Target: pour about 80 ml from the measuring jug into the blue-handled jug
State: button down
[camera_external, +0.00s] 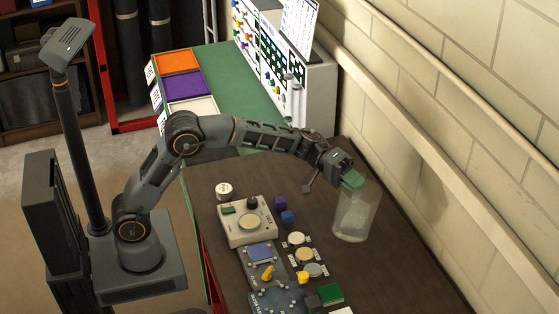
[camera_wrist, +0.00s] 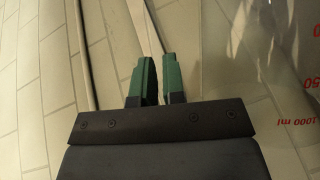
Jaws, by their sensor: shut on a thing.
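The clear measuring jug (camera_external: 357,214) is at the right of the dark table, close to the wall, and looks close to upright. I cannot tell whether its base touches the table. In the wrist view the jug (camera_wrist: 285,75) fills the right side, with red markings including "1000 ml". My gripper (camera_external: 353,181) is at the jug's upper left, its green fingers close together. In the wrist view the gripper (camera_wrist: 152,80) shows a narrow gap; what lies inside it is hidden, and it is shut on the jug. I cannot make out a blue-handled jug in either view.
A beige device with a round plate (camera_external: 248,222), blue and purple cubes (camera_external: 284,210), several small round dishes (camera_external: 304,254) and a green block (camera_external: 330,293) crowd the table's left and front. A block wall (camera_external: 450,130) runs along the right. Bare tabletop (camera_external: 405,270) lies right of the jug.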

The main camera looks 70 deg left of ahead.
aim_at(348, 216)
jog(key=shift+r, duration=0.1)
jog(key=shift+m+y, duration=0.6)
jog(key=shift+m, duration=0.3)
jog(key=s+d+f+b, duration=0.1)
jog(key=b, duration=0.1)
jog(key=s+d+f+b, duration=0.1)
jog(key=d+f+b, duration=0.1)
jog(key=b, duration=0.1)
jog(key=shift+s+d+f, duration=0.2)
jog(key=shift+s+d, duration=0.1)
jog(key=shift+s, duration=0.05)
jog(key=shift+s+d+f+b, duration=0.1)
jog(key=shift+s+d+b, duration=0.05)
jog(key=shift+b, duration=0.25)
jog(key=shift+m+y, duration=0.3)
jog(key=shift+s+d+f+m+b, duration=0.35)
jog(key=shift+f+b, duration=0.2)
jog(key=shift+b, duration=0.6)
jog(key=shift+d+y, duration=0.15)
jog(key=shift+y, duration=0.25)
jog(key=shift+r, duration=0.1)
